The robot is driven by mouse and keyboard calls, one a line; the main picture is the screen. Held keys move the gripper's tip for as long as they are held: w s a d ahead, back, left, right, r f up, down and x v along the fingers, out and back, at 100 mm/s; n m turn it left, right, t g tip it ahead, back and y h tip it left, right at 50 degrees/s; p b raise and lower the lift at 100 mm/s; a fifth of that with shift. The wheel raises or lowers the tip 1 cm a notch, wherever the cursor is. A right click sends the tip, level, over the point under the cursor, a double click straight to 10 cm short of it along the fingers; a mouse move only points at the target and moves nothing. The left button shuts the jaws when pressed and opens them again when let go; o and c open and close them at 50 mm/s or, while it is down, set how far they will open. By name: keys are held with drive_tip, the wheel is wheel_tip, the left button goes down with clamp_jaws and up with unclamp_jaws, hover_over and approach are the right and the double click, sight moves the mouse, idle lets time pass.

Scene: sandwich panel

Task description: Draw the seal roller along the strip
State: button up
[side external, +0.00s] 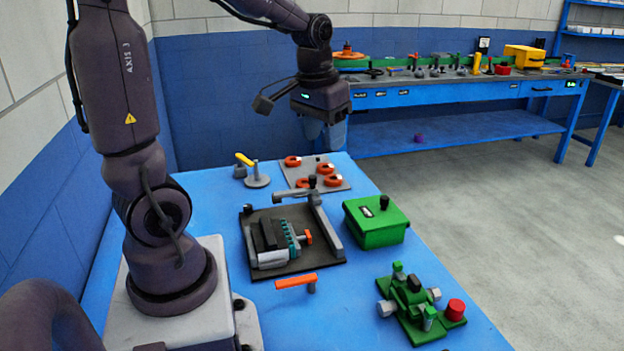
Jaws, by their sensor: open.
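My gripper (326,130) hangs pointing down over the far end of the blue table, well above it, open with nothing visible in it. I cannot tell for sure which tool is the seal roller. A tool with an orange bar handle and a grey end (296,281) is at the near edge of the dark fixture. A yellow-handled piece (246,160) stands on a grey round base at the far left. The dark fixture plate (320,262) carries a grey and teal block assembly (276,246) with an orange knob. No strip can be made out clearly.
A green box with a black knob (376,226) stands right of the fixture. A green machine with a red button (418,308) is at the near right. A grey plate with several orange rings (322,186) lies at the back. Blue table (206,212) is bare at left.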

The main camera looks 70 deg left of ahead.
sight(313, 176)
drive_tip(key=w+a+f+n, duration=0.1)
drive_tip(key=w+a+f, duration=0.15)
drive_tip(key=a, duration=0.45)
drive_tip(key=w+a+f+n+g, duration=0.1)
drive_tip(key=a+f+n, duration=0.15)
drive_tip(key=a, duration=0.55)
drive_tip(key=w+a+f+n, duration=0.1)
drive_tip(key=a+f, duration=0.3)
drive_tip(key=a, duration=0.3)
drive_tip(key=shift+m+h, duration=0.3)
drive_tip(key=shift+m, duration=0.05)
drive_tip(key=f, duration=1.2)
drive_tip(key=shift+d+f, duration=0.2)
drive_tip(key=shift+f, duration=0.15)
drive_tip(key=shift+c, duration=0.2)
clamp_jaws()
drive_tip(key=d, duration=1.7)
drive_tip(key=shift+d+r, duration=0.1)
drive_tip(key=shift+d, duration=0.2)
